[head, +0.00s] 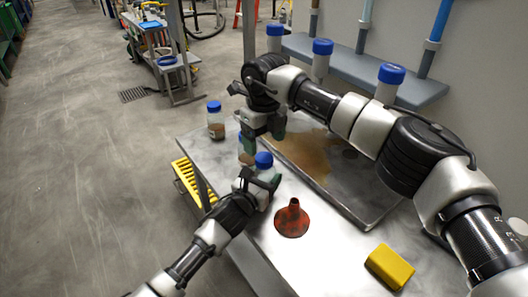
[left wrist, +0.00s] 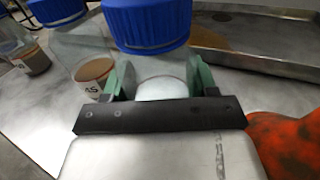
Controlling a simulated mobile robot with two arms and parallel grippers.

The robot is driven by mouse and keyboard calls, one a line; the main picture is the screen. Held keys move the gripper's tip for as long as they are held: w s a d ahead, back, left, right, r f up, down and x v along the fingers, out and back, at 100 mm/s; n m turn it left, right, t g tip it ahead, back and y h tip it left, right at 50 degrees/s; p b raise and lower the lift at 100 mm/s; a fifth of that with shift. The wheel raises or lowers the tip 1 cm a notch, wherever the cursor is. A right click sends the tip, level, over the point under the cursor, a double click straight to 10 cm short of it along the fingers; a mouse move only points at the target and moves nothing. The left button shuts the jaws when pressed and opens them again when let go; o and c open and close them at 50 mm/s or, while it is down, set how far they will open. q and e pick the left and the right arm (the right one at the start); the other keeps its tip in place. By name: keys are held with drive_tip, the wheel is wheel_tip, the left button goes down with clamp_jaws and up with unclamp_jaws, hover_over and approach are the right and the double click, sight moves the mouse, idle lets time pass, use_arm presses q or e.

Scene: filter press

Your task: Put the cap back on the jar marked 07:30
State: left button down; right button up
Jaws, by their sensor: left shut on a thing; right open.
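My left gripper (head: 262,182) is shut on a clear jar (left wrist: 160,78) at the table's front left. A blue cap (head: 264,160) is at the top of this jar; the cap fills the top of the left wrist view (left wrist: 148,22). Whether it is seated I cannot tell. A second jar (head: 244,158) with brown matter stands just behind, partly hidden; in the left wrist view (left wrist: 92,68) its label ends in "45". A third blue-capped jar (head: 216,128) stands farther back. I cannot read 07:30 anywhere. My right gripper (head: 263,130) is open above the table, near the second jar.
A red funnel (head: 292,218) stands right of the held jar, and a yellow block (head: 390,267) lies farther right. A stained metal tray (head: 362,214) covers the back right. Several blue-capped containers hang by the wall shelf (head: 420,92). A yellow slatted thing (head: 187,182) is below the table's left edge.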

use_arm(q)
drive_tip(key=shift+c, duration=1.1)
unclamp_jaws()
use_arm(e)
wheel_tip(320, 180, up, 7)
use_arm(q)
drive_tip(key=shift+s, duration=0.1)
drive_tip(key=v, duration=1)
drive_tip(key=shift+s+a, duration=0.2)
drive_tip(key=shift+a, duration=0.05)
use_arm(e)
drive_tip(key=shift+f, duration=0.25)
